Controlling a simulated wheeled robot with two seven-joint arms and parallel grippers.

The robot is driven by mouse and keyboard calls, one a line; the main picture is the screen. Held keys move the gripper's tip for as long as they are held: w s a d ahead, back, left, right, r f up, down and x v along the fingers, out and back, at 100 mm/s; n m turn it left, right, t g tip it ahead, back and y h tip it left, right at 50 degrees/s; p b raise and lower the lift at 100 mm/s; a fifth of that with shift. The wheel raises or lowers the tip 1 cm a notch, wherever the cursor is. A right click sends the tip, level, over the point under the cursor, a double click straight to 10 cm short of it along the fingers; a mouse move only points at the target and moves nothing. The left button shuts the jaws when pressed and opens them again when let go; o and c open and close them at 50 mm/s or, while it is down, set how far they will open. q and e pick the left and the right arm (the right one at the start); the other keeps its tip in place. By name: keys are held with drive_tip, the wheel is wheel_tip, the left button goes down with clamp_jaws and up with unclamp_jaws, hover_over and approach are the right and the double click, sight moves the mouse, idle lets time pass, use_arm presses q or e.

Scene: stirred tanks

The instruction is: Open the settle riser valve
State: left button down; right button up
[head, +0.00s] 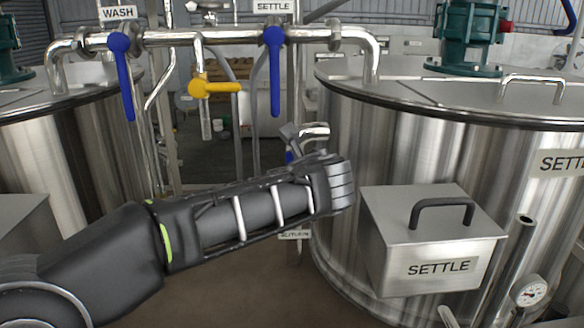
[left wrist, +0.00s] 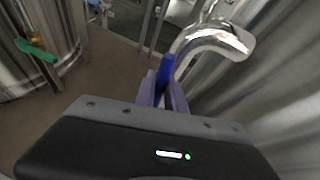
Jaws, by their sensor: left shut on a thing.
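My left gripper (head: 291,136) reaches in from the left in the head view, in front of the gap between the two tanks. My forearm and wrist hide most of what it holds. A small piece of a blue valve handle (head: 289,157) shows beside the fingers. In the left wrist view, the fingers (left wrist: 164,92) are closed on both sides of this blue handle (left wrist: 165,67), whose end sticks up between them. A bent shiny pipe (left wrist: 215,40) is just beyond it. The valve body is hidden. My right gripper is not in view.
The SETTLE tank (head: 400,150) stands right, with a handled SETTLE box (head: 433,240) on its front. Overhead, a pipe carries two hanging blue handles (head: 122,75) (head: 275,72) and a sideways yellow one (head: 214,86). A green handle (left wrist: 35,48) shows at left in the wrist view.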

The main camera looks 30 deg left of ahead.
use_arm(q)
drive_tip(key=shift+w+d, duration=0.1)
drive_tip(key=shift+d, duration=0.05)
idle(0.3)
drive_tip(key=c, duration=1.4)
unclamp_jaws()
drive_tip(key=b+v, duration=0.1)
drive_tip(key=v, duration=0.6)
drive_tip(key=shift+s+d, duration=0.25)
drive_tip(key=shift+d, duration=0.05)
drive_tip(key=shift+r, duration=0.15)
